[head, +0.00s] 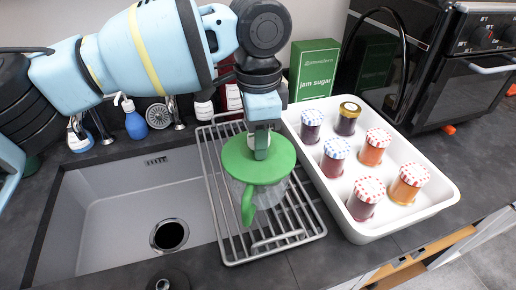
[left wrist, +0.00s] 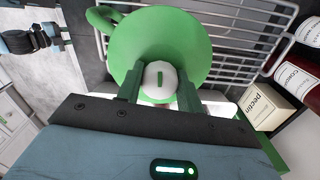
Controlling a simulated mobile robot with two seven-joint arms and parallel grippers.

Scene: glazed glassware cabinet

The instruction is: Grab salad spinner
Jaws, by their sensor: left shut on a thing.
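My left gripper (head: 261,150) comes down from above and is shut on the white knob at the lid's centre. In the left wrist view the knob (left wrist: 160,80) sits between both fingers, with the green lid (left wrist: 158,38) around it. My right gripper does not show.
A white tray (head: 425,208) with several jam jars stands close on the right. A green jam sugar box (head: 314,70) and bottles stand behind. A black oven (head: 470,75) is far right.

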